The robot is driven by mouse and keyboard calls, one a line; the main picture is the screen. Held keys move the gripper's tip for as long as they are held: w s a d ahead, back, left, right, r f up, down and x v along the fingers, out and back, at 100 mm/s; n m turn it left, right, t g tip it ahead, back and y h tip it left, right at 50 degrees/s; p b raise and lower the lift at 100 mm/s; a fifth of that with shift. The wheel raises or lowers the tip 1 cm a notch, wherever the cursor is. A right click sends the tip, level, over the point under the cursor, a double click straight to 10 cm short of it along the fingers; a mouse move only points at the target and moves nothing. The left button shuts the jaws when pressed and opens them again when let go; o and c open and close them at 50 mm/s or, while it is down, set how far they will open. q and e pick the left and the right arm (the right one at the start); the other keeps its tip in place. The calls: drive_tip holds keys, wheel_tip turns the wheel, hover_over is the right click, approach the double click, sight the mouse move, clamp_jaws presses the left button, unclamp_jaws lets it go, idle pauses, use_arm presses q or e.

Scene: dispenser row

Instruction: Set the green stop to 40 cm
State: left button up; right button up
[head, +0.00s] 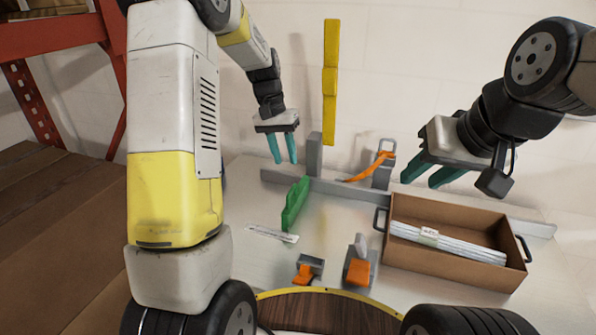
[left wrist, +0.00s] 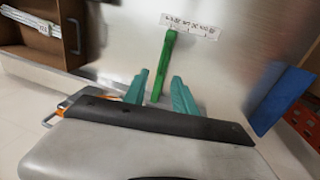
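The green stop (head: 293,205) stands on the light metal table beside a printed scale strip (head: 272,233); its numbers are too small to read. My left gripper (head: 285,163) is open and empty, its teal fingers pointing down just behind and above the stop. In the left wrist view the green stop (left wrist: 165,58) runs between the spread fingertips (left wrist: 160,75), and the scale strip (left wrist: 190,25) lies beyond its far end. I cannot tell whether the fingers touch it. My right gripper (head: 420,184) is open and empty, above the back of the table at the right.
A grey rail (head: 420,202) runs along the table's back. A brown box (head: 458,269) holds white lengths with a label. Two orange-and-grey devices (head: 360,272) (head: 309,269) stand at the front. An orange lever (head: 371,166) is at the rail. A blue panel (left wrist: 284,90) stands nearby.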

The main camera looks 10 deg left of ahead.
use_arm(q)
drive_tip(key=f, duration=0.2)
hover_over(297, 195)
drive_tip(key=s+a, duration=0.2)
drive_tip(key=f, duration=0.7)
drive_tip(key=shift+s+d+f, duration=0.2)
drive_tip(key=shift+d, duration=0.05)
clamp_jaws()
drive_tip(key=shift+r, duration=0.1)
idle(0.6)
